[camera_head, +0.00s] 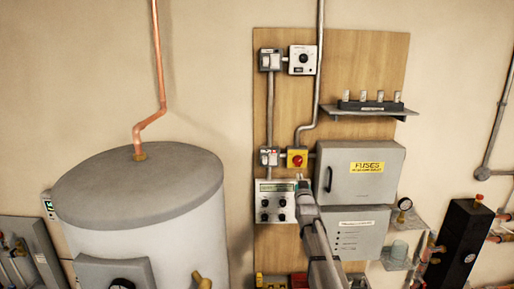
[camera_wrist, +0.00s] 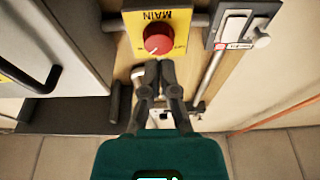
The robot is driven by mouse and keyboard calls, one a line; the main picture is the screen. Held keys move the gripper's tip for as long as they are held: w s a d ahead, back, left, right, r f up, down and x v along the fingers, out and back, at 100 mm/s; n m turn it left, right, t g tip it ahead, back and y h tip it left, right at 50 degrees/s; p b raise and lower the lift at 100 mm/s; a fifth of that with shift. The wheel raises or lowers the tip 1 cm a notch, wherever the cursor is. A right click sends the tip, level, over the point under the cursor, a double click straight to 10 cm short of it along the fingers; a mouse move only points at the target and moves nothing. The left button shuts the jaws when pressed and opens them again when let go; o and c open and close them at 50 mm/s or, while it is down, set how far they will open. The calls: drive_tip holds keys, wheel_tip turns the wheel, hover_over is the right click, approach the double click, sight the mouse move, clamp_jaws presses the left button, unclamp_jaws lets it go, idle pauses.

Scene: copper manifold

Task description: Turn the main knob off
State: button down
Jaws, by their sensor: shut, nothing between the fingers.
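The main knob is a red round knob (camera_wrist: 158,40) on a yellow plate marked MAIN (camera_wrist: 172,18), which appears upside down in the wrist view. In the head view the yellow plate with the red knob (camera_head: 297,158) is on the wooden board, left of the fuse box. My gripper (camera_wrist: 160,66) is shut and empty in the wrist view. Its fingertips are just below the knob in that picture; I cannot tell whether they touch it. In the head view my gripper (camera_head: 300,182) is below the knob, in front of the control panel's upper right corner.
The grey fuse box (camera_head: 385,160) stands out right of the knob; its handle (camera_wrist: 38,92) is at left in the wrist view. A small switch box (camera_head: 269,157) sits left of the knob. A panel with several dials (camera_head: 274,187) is below. A large tank (camera_head: 140,190) stands at left.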

sight(301, 166)
drive_tip(key=shift+s+a, duration=0.2)
drive_tip(key=shift+a, duration=0.4)
drive_tip(key=shift+w, duration=0.1)
drive_tip(key=shift+f+x, duration=0.25)
drive_tip(key=shift+x, duration=0.85)
drive_tip(key=shift+f+x, duration=0.3)
drive_tip(key=shift+x, duration=0.8)
drive_tip(key=shift+f+x, duration=0.25)
drive_tip(key=shift+x, duration=0.85)
drive_tip(key=shift+w+d+r+p, duration=0.2)
drive_tip(key=shift+w+r+p, duration=0.05)
drive_tip(key=shift+r+p, duration=0.1)
drive_tip(key=shift+d+f, duration=0.15)
drive_tip(key=shift+d, duration=1.05)
drive_tip(key=shift+d+f+b, duration=0.15)
drive_tip(key=shift+f+b, duration=0.1)
drive_tip(key=shift+b, duration=0.15)
drive_tip(key=shift+s, duration=0.1)
drive_tip(key=shift+r+v, duration=0.25)
drive_tip(key=shift+v, duration=0.7)
drive_tip(key=shift+r+v, duration=0.2)
drive_tip(key=shift+v, duration=0.75)
drive_tip(key=shift+r+v, duration=0.25)
drive_tip(key=shift+v, duration=0.7)
